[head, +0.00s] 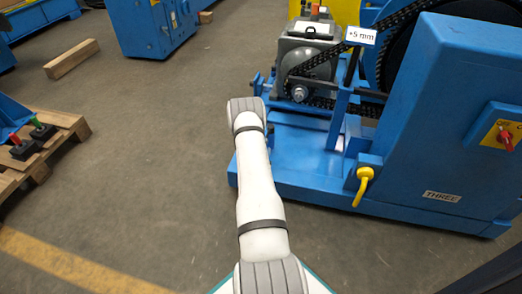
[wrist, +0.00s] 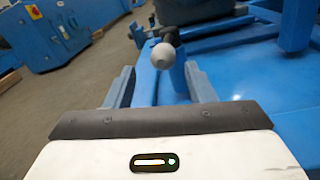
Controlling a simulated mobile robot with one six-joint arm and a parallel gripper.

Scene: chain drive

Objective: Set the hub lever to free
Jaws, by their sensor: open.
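In the wrist view a pale grey ball knob (wrist: 163,56) on a dark stem stands ahead of my gripper (wrist: 158,72), at the edge of the blue machine base. It may be the end of the hub lever, but no label shows. My gripper is open, its two fingers apart, and the knob appears between them in the picture. I cannot tell whether it is within their reach. In the head view the chain drive has a sprocket hub (head: 299,92) and a chain (head: 318,102). My wrist hides my gripper there.
A blue housing marked THREE (head: 440,150) stands at the right, with a red switch (head: 505,138) and a yellow handle-like part (head: 363,180). A sign reads +5 mm (head: 361,37). A pallet (head: 60,135) lies at the left. The floor (head: 140,150) between is clear.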

